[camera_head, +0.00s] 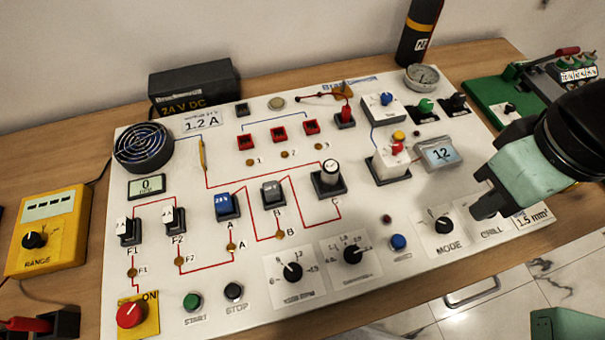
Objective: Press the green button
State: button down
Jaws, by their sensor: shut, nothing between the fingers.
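The green button (192,301) is a small round cap in a dark collar at the front left of the white panel (330,215). The label START is beneath it. A black STOP button (233,291) is just to its right. My gripper (482,207) is shut and empty at the right side of the panel, far to the right of the green button. It appears over the area near the MODE knob (444,225). Part of the panel's right edge is hidden behind my gripper and arm.
A red knob (130,314) on a yellow plate sits left of the green button. Black rotary knobs (292,271) and a blue button (398,242) lie between it and my gripper. Upright switches (228,205) stand behind. A yellow meter (48,232) is at the left.

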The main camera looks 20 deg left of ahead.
aim_at(192, 301)
jog(key=u, duration=2.15)
